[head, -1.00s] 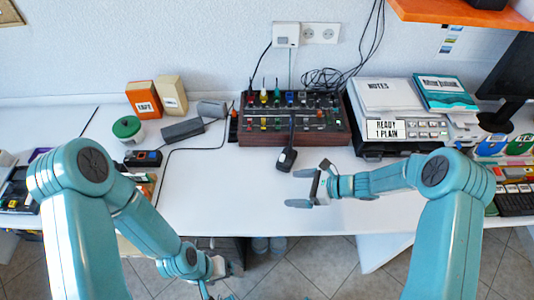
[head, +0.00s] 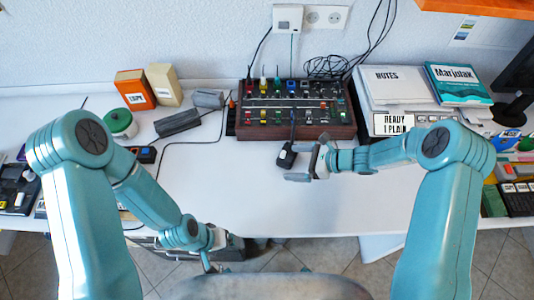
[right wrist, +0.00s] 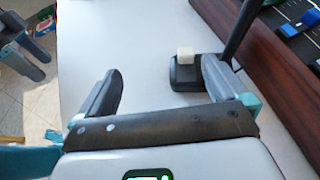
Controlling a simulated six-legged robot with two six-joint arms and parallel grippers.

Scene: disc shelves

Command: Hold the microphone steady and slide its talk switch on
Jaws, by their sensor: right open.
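The microphone is a black desk type, its dark base (head: 287,157) lying on the white table in front of the mixer. Its thin dark stem runs up toward the mixer in the head view. In the right wrist view the base (right wrist: 188,76) carries a pale switch block (right wrist: 185,55). My right gripper (head: 309,160) is open and empty, just right of the base. In the right wrist view its right finger (right wrist: 220,78) overlaps the base's right side; I cannot tell if they touch. My left gripper (head: 209,264) is low at the table's front edge, its jaws unclear.
The mixer (head: 345,130) with coloured knobs stands behind the microphone. Boxes (head: 136,91), a green-lidded jar (head: 118,122) and a cable (head: 185,143) are at left. The middle front of the table (head: 270,205) is clear.

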